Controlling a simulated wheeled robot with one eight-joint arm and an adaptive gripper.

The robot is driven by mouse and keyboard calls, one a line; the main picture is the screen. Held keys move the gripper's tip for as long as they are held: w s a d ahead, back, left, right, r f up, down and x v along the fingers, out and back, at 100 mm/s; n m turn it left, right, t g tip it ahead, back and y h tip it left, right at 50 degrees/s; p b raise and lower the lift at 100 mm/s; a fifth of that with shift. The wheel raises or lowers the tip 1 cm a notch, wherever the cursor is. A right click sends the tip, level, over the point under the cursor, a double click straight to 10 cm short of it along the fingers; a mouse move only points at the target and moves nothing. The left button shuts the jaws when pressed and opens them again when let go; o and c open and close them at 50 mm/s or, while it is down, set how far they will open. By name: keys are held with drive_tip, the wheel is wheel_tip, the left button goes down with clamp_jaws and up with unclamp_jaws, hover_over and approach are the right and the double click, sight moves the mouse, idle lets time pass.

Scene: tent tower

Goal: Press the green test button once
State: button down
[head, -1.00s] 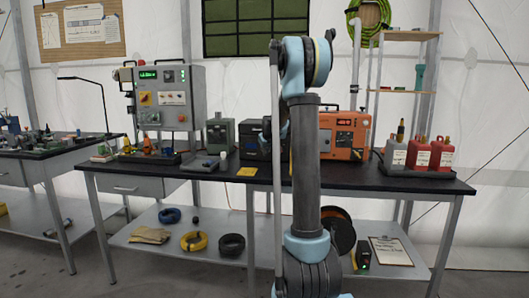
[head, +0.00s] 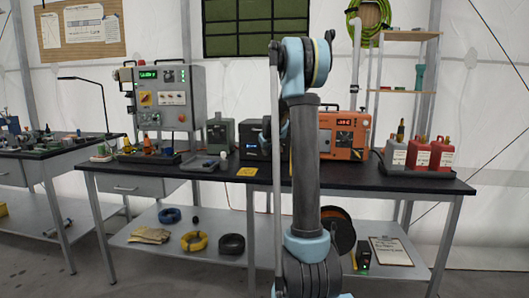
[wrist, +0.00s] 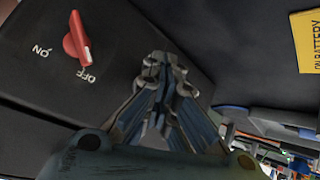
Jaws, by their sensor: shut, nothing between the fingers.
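I cannot make out a green test button for certain in either view. A black box (head: 254,139) stands on the bench, partly hidden behind my arm. In the wrist view a black box face (wrist: 35,110) fills the left, with a red rotary switch (wrist: 77,40) marked ON and OFF, its pointer toward OFF. My gripper (wrist: 167,72) is shut and empty, close to this box and to the right of the switch; I cannot tell whether it touches. In the head view my gripper is hidden or too small to tell.
A yellow card (head: 247,172) lies before the black box; it reads ON BATTERY in the wrist view (wrist: 307,42). An orange unit (head: 343,135) stands right of it. A grey control cabinet (head: 184,98) with a green display stands left. Red and grey cans (head: 419,154) stand far right.

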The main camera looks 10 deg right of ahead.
drive_tip(key=shift+s+a, duration=0.3)
drive_tip(key=shift+s, duration=0.45)
drive_tip(key=shift+s, duration=0.1)
drive_tip(key=shift+s+a, duration=0.25)
drive_tip(key=shift+s, duration=0.5)
drive_tip(key=shift+s+a, duration=0.25)
drive_tip(key=shift+s, duration=0.55)
drive_tip(key=shift+s+a, duration=0.25)
drive_tip(key=shift+s, duration=0.5)
drive_tip(key=shift+s, duration=0.1)
drive_tip(key=shift+m+g, duration=0.4)
drive_tip(key=shift+g, duration=0.5)
drive_tip(key=s, duration=1.4)
drive_tip(key=shift+s+f, duration=0.1)
drive_tip(key=shift+s, duration=0.15)
drive_tip(key=s+f+m+g, duration=0.1)
drive_tip(key=s+f, duration=0.4)
drive_tip(key=s, duration=0.8)
drive_tip(key=s+f+m+g, duration=0.1)
drive_tip(key=s+f, duration=0.4)
drive_tip(key=s, duration=0.8)
drive_tip(key=s+f+g, duration=0.3)
drive_tip(key=s+f, duration=0.2)
drive_tip(key=s, duration=0.8)
drive_tip(key=shift+s+f+m, duration=0.2)
drive_tip(key=shift+s+m, duration=0.05)
drive_tip(key=shift+m, duration=0.15)
